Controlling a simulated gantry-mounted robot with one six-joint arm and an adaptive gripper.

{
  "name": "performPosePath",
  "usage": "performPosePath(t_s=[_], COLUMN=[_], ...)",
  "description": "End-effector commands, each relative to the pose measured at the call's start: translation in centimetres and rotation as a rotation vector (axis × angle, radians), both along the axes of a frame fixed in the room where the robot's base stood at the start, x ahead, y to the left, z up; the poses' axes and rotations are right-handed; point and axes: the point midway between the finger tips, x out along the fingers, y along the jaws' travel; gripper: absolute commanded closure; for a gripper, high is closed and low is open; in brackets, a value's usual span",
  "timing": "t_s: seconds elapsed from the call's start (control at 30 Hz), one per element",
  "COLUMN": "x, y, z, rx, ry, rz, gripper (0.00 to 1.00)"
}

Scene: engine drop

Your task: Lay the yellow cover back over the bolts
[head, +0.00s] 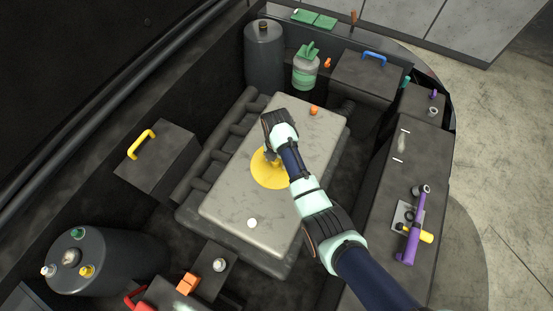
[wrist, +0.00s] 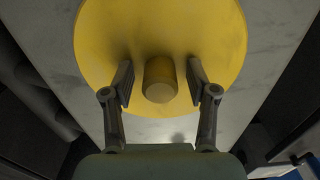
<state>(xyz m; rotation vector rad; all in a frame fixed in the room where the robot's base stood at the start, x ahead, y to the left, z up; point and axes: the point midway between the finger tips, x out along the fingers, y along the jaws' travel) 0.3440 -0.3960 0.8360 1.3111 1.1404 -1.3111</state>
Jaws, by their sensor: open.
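The yellow cover (head: 262,178) is a round disc on top of the grey engine block (head: 233,207), near its middle. My arm hides part of it in the head view. In the wrist view the cover (wrist: 105,38) fills the upper middle, and its round knob (wrist: 160,82) stands up toward the camera. My gripper (wrist: 161,84) is open, with one finger on each side of the knob and a gap to both. In the head view my gripper (head: 272,158) is over the cover. No bolts can be made out; whether any lie under the cover is hidden.
An orange cap (head: 314,111) and a white cap (head: 252,223) sit on the engine block. A purple tool (head: 413,230) lies on the right ledge. A box with a yellow handle (head: 141,144) stands left, and a dark cylinder (head: 264,60) stands behind.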

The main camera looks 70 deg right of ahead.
Motion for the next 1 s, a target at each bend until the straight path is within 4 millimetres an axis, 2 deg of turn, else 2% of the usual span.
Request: performPosePath(t_s=[0.07, 0.2, 0.43, 0.57, 1.0], x=[0.0, 0.2, 0.7, 0.7, 0.7], y=[0.0, -0.1, -0.2, -0.2, -0.1], z=[-0.5, 3.2, 7.1, 7.8, 7.8], rx=[-0.001, -0.002, -0.002, 0.000, -0.001], ry=[-0.001, -0.003, -0.002, 0.000, -0.001], rz=[0.000, 0.000, 0.000, 0.000, -0.001], gripper=[0.42, 0.42, 0.42, 0.42, 0.42])
